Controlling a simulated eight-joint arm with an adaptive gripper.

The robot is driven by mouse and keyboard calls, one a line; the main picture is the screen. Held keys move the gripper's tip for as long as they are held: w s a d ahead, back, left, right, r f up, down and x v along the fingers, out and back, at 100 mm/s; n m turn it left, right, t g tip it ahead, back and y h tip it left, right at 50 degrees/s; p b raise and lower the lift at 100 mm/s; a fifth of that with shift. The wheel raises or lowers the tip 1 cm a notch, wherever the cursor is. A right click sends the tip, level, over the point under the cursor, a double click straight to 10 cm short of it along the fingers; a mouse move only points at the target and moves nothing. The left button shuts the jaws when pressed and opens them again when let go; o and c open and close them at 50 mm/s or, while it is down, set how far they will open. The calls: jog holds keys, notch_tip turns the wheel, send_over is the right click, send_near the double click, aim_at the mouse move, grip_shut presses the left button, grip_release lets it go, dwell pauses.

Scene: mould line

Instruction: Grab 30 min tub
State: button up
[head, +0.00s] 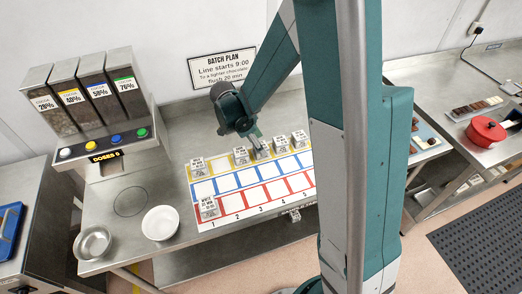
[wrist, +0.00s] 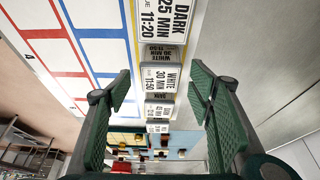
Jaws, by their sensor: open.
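My gripper (wrist: 160,80) is open, its two green fingers apart on either side of a white-labelled tub (wrist: 160,78) reading WHITE 30 MIN 11:50. No contact with it is visible. In the head view my gripper (head: 257,143) is low over the yellow row of the grid, right above a tub (head: 262,153) that it partly hides. In the wrist view a DARK 25 MIN 11:20 tub (wrist: 163,18) stands on one side of the 30 min tub, and further tubs (wrist: 159,111) stand in line beyond it.
Neighbouring tubs (head: 241,156) and (head: 282,145) stand close on both sides in the yellow row. One tub (head: 208,208) stands in the red row. A dispenser (head: 105,100), a white bowl (head: 160,223) and a metal bowl (head: 93,243) are at left. The blue row is empty.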

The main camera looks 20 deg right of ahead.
jog(key=shift+x, duration=1.5)
jog(key=c, duration=1)
jog(key=shift+r, duration=0.25)
jog(key=shift+r, duration=4.8)
jog(key=shift+r+p, duration=1.85)
jog(key=shift+r, duration=1.65)
